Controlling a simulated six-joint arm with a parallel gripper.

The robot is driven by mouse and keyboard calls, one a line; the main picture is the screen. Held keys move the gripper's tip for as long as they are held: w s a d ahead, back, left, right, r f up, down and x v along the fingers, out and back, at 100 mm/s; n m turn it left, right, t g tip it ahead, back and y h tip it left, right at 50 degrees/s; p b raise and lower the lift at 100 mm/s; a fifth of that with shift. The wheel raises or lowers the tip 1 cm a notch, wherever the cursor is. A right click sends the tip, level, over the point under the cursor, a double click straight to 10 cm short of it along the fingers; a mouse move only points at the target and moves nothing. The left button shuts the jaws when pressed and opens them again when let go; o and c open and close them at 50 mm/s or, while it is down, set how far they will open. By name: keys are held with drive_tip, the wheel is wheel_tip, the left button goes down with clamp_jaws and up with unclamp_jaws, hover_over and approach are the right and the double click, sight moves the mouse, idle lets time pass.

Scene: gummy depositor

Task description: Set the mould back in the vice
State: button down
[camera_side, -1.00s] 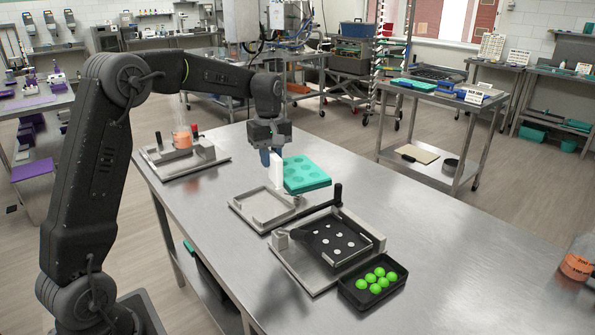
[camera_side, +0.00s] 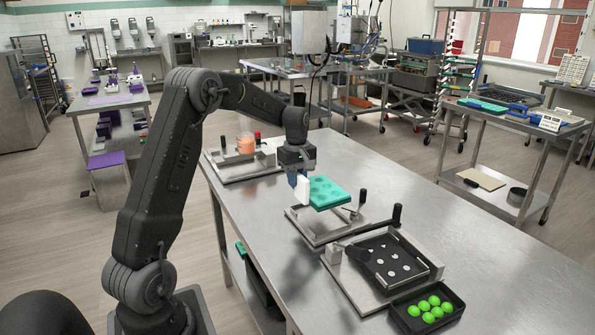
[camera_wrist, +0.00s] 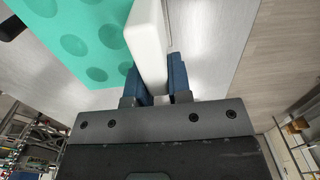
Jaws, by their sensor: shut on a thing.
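The mould is a teal block with round cavities (camera_side: 330,192) and a white tab (camera_side: 304,190) at its left side. My gripper (camera_side: 299,181) is shut on the white tab, fingers pointing down. In the wrist view the gripper (camera_wrist: 157,78) has one blue finger on each side of the white tab (camera_wrist: 146,40), with the teal mould (camera_wrist: 60,35) to the left. The vice, a grey metal frame with a dark-handled lever (camera_side: 305,228), stands on the table below the mould. The mould appears level above it, covering its far part; the exact gap is unclear.
A fixture with a black plate of pale discs (camera_side: 400,258) and an upright black handle (camera_side: 397,214) stands to the right. A black tray (camera_side: 404,318) of green balls is in front of it.

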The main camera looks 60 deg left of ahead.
sight(297, 197)
drive_tip(key=shift+f, duration=0.1)
drive_tip(key=shift+f, duration=2.95)
drive_tip(key=shift+f, duration=0.15)
drive_tip(key=shift+f, duration=0.65)
drive_tip(key=c, duration=1)
unclamp_jaws()
drive_tip(key=shift+o, duration=0.2)
